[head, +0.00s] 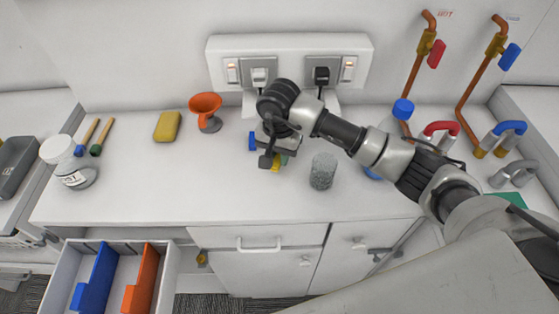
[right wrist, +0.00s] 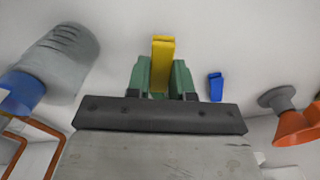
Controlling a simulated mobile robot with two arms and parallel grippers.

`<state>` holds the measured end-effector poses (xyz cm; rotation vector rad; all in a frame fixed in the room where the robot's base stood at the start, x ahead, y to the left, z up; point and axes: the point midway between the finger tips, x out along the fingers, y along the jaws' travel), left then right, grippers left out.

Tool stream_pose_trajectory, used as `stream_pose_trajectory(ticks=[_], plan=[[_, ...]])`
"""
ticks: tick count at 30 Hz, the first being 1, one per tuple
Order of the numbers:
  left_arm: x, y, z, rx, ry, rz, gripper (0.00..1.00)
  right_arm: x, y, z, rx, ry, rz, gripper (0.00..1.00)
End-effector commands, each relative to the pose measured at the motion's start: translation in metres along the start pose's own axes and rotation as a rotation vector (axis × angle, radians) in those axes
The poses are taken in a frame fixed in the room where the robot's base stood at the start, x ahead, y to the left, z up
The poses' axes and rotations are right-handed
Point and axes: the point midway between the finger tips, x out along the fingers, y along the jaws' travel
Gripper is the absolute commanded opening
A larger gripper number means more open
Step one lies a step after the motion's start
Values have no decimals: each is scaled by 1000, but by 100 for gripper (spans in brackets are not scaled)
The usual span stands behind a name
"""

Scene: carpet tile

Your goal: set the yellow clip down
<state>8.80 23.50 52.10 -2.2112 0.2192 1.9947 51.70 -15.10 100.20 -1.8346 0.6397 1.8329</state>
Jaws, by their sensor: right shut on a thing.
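The yellow clip (right wrist: 162,58) is between the green finger pads of my right gripper (right wrist: 160,78), which is shut on it. In the head view the clip (head: 276,165) shows only as a small yellow piece under my right gripper (head: 274,157), over the white worktop (head: 230,190). The arm hides part of it. I cannot tell whether the clip touches the worktop. A blue clip (head: 252,141) is on the worktop just left of the gripper, and it also shows in the right wrist view (right wrist: 215,87). My left gripper is not in view.
A grey cup (head: 322,172) stands close right of the gripper. An orange funnel (head: 205,108) and a yellow sponge (head: 167,127) are to the left. Sockets with plugs (head: 290,70) are on the wall behind.

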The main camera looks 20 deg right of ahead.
Motion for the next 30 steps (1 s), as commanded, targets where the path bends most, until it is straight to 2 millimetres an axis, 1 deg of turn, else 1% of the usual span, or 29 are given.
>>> stream_pose_trajectory(ticks=[4,6,9,17,21,22,24,26,27,30], plan=[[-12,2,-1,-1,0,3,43,19,1,2,1,-6,5,0],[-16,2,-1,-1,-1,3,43,29,0,1,2,-6,3,0],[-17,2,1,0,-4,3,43,37,0,0,1,-2,2,0],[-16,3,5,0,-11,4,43,40,0,0,0,0,1,0],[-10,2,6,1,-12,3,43,44,0,0,0,1,1,0],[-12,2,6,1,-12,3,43,43,0,0,0,0,1,25],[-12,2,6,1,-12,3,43,42,0,0,0,0,1,36],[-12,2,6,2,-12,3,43,42,0,0,0,0,1,45],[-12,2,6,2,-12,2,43,42,0,0,0,0,1,47],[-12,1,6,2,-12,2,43,42,0,0,0,0,1,47]])
